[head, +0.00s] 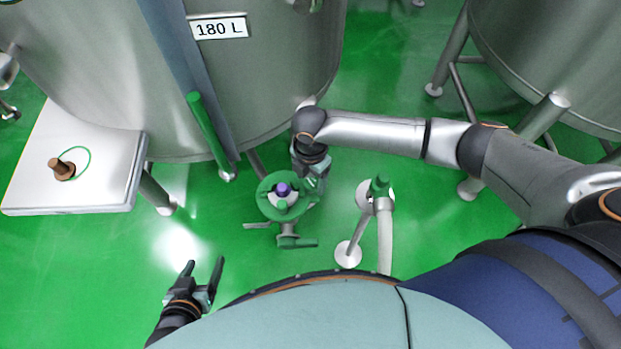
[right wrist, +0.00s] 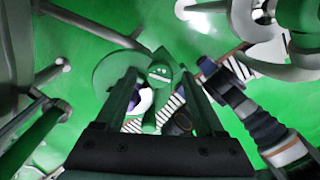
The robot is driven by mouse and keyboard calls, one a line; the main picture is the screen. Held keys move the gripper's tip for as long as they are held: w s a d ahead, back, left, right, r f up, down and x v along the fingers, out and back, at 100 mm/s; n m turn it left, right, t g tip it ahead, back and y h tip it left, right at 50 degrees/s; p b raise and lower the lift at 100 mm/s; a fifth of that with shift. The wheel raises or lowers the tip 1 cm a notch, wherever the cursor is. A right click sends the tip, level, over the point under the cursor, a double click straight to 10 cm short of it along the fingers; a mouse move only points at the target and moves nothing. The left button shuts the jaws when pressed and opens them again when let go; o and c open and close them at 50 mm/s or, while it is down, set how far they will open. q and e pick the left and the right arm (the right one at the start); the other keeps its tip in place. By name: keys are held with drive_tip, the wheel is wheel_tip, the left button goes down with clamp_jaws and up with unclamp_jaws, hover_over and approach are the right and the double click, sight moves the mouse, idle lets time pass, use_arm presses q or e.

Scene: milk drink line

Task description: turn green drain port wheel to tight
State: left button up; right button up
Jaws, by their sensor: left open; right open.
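The green drain port wheel (head: 267,207) is a round green ring with a purple centre, below the big tank in the head view. My right gripper (head: 314,184) is open at the wheel's right side. In the right wrist view, my right gripper (right wrist: 160,82) has its two fingers spread, with green valve parts (right wrist: 160,72) between and beyond them. I cannot tell whether the fingers touch the wheel. The wheel's marks are too small to read. My left gripper (head: 206,272) is open and empty, low on the left, apart from the wheel.
A steel tank (head: 270,75) with a 180 L sign (head: 219,28) stands behind the wheel. A green-topped pipe stand (head: 379,188) is to its right. A white platform (head: 105,175) is at the left. Green floor (head: 225,235) is clear between my left gripper and the wheel.

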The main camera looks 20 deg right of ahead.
drive_tip(key=shift+f, duration=0.15)
drive_tip(key=shift+c, duration=0.2)
clamp_jaws()
idle(0.3)
